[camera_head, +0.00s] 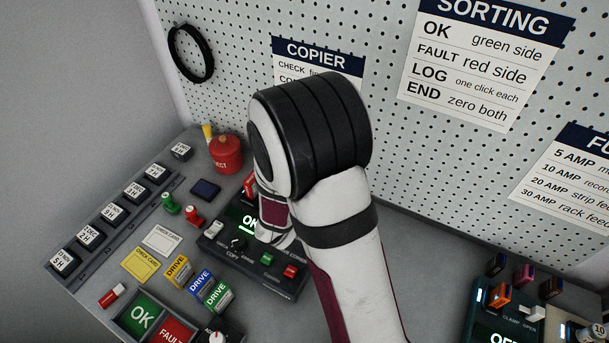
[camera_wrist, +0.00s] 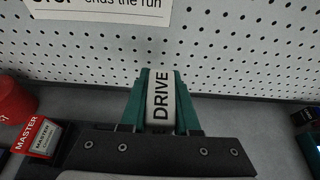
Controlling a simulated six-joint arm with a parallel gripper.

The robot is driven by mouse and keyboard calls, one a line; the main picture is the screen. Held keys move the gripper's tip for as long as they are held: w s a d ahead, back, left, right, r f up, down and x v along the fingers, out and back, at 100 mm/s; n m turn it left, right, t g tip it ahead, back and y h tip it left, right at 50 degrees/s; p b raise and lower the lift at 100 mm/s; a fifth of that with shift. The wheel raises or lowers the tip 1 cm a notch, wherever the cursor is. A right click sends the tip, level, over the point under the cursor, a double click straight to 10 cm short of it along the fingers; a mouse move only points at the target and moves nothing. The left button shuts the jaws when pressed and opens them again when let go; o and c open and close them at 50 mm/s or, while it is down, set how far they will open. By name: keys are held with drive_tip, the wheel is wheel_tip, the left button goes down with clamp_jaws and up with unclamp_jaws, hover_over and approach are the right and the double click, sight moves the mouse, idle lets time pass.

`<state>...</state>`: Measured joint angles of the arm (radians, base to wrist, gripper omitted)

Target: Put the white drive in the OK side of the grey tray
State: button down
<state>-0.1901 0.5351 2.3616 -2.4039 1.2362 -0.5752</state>
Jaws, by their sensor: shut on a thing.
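My gripper (camera_wrist: 161,88) is shut on the white drive (camera_wrist: 160,100), with a teal finger on each side of it in the wrist view. The drive is upright, its DRIVE label facing the camera. In the head view my own arm hides both gripper and drive. The grey tray (camera_head: 118,321) is at the bottom left of the head view, cut off by the frame edge. Its green OK side (camera_head: 141,316) is on the left and its red FAULT side (camera_head: 172,333) on the right. I see no drive in the visible part of either side.
The copier (camera_head: 283,283) stands beyond the tray, partly behind my arm. Yellow (camera_head: 177,269), blue (camera_head: 200,283) and green (camera_head: 217,296) drives stand between copier and tray.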

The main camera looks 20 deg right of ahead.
drive_tip(key=s+a+n+t+y, duration=0.1)
drive_tip(key=s+a+n+y, duration=0.1)
drive_tip(key=a, duration=0.9)
drive_tip(key=s+a+f+n+t+y, duration=0.1)
drive_tip(key=a+n+y, duration=0.3)
drive_tip(key=a, duration=0.8)
drive_tip(key=s+a+f+n+t+y, duration=0.1)
drive_tip(key=s+a+n+t+y, duration=0.1)
drive_tip(key=a, duration=1)
drive_tip(key=shift+s+n+y, duration=0.4)
drive_tip(key=shift+s+y, duration=0.3)
drive_tip(key=shift+s, duration=0.05)
hover_over(142, 303)
drive_tip(key=f, duration=0.6)
drive_tip(key=shift+d+f, duration=0.2)
drive_tip(key=shift+f, duration=0.15)
drive_tip(key=f, duration=0.4)
drive_tip(key=shift+s+a, duration=0.1)
drive_tip(key=shift+a, duration=0.1)
drive_tip(key=shift+f, duration=0.15)
drive_tip(key=shift+f, duration=0.1)
drive_tip(key=c, duration=0.6)
unclamp_jaws()
drive_tip(key=shift+c, duration=0.2)
